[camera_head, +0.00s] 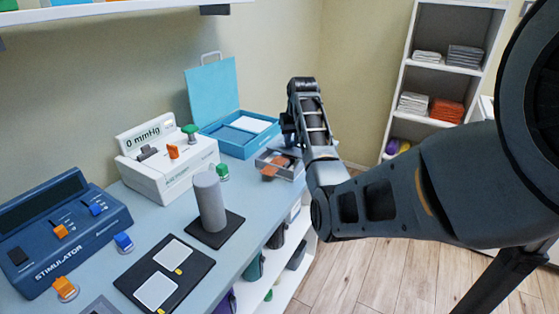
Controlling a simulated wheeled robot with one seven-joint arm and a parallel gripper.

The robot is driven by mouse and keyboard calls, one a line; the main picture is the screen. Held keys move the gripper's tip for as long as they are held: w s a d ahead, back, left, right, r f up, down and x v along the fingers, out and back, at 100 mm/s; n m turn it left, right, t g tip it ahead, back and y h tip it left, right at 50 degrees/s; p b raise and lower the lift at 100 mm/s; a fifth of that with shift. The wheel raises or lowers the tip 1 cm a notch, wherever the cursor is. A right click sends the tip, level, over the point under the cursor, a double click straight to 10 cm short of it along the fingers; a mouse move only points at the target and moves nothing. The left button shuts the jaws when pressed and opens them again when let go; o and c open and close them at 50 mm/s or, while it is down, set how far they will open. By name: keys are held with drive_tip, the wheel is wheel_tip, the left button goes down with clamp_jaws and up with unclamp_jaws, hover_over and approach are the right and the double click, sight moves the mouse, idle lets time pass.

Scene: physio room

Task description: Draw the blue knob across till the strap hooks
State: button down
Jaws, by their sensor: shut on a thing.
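My gripper (290,129) is at the far end of the counter, beside the open blue case and above a small grey tray. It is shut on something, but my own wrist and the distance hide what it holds. A blue knob (124,242) stands on the counter in front of the stimulator, well to the left of my gripper. A second blue knob (97,209) sits on the stimulator's (58,232) sloping panel. I cannot make out a strap or a hook.
A grey cylinder (209,202) stands upright on a black base mid-counter. A white pressure unit (167,164), a blue case (214,88) with its lid up and a grey tray (279,164) line the back. A black pad board (165,274) lies in front. Shelves (446,70) stand at right.

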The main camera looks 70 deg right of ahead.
drive_tip(key=d, duration=0.2)
drive_tip(key=s+d+b, duration=0.1)
drive_tip(key=d, duration=0.1)
drive_tip(key=d+b, duration=0.1)
drive_tip(key=d, duration=0.2)
drive_tip(key=shift+s+d, duration=0.1)
drive_tip(key=shift+s, duration=0.25)
drive_tip(key=shift+s+d, duration=0.1)
drive_tip(key=shift+d, duration=0.25)
drive_tip(key=shift+d+r, duration=0.1)
drive_tip(key=c, duration=1)
unclamp_jaws()
drive_tip(key=shift+o, duration=0.2)
drive_tip(key=v, duration=0.7)
drive_tip(key=shift+r+b, duration=0.25)
drive_tip(key=shift+b, duration=0.2)
drive_tip(key=shift+s, duration=0.15)
